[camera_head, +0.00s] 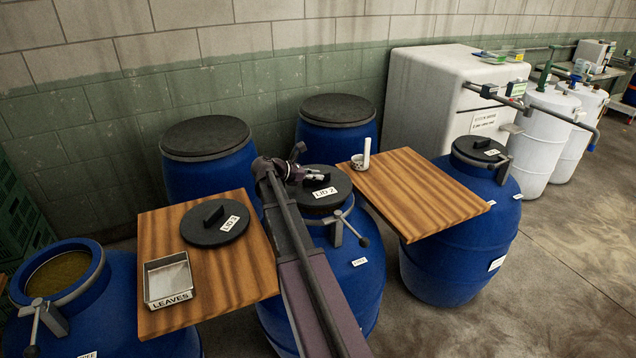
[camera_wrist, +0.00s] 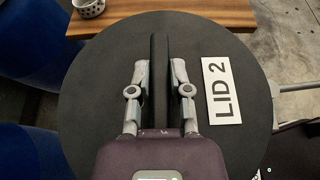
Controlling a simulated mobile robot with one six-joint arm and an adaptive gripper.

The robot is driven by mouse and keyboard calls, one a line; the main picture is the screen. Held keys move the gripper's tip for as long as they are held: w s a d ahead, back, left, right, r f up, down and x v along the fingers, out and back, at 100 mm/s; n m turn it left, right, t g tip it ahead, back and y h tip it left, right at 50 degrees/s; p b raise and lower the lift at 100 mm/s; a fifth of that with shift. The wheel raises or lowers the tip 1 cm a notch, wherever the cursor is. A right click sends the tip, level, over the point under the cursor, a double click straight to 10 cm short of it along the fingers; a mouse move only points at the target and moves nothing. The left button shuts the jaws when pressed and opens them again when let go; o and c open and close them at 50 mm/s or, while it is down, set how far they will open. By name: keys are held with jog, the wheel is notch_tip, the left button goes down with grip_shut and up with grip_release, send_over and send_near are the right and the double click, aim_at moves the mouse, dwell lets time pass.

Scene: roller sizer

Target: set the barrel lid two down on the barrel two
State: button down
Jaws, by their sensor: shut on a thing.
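Barrel lid two (camera_head: 338,200) is a black disc with an upright bar handle and a white "LID 2" label. It also fills most of the wrist view (camera_wrist: 98,75). My gripper (camera_head: 311,176) is shut on the lid's handle, with a finger on each side of the bar in the wrist view (camera_wrist: 160,85). The lid looks level and lies over the mouth of barrel two (camera_head: 362,282), a blue barrel with a lever clamp. The barrel's mouth is hidden under the lid and my arm. I cannot tell whether the lid touches the rim.
A wooden board (camera_head: 225,268) at left holds another lid (camera_head: 208,237) and a "LEAVES" tray (camera_head: 167,262). A wooden board (camera_head: 425,205) at right holds a patterned cup (camera_head: 357,161). The clamp lever (camera_head: 350,228) juts out beside the lid. Lidded blue barrels (camera_head: 205,172) stand behind.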

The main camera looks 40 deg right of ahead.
aim_at(317, 181)
jog(key=shift+w+d, duration=0.35)
jog(key=shift+d, duration=0.15)
notch_tip(317, 181, down, 4)
jog(key=b, duration=0.3)
jog(key=shift+r+b, duration=0.15)
jog(key=shift+b, duration=0.2)
jog(key=shift+f+b, duration=0.55)
jog(key=shift+b, duration=0.05)
jog(key=c, duration=0.6)
grip_release()
jog(key=shift+o, duration=0.2)
jog(key=shift+r, duration=0.15)
jog(key=shift+r+p, duration=0.65)
jog(key=shift+p, duration=0.2)
jog(key=p+v, duration=0.4)
jog(key=v, duration=0.7)
jog(key=shift+a, duration=0.45)
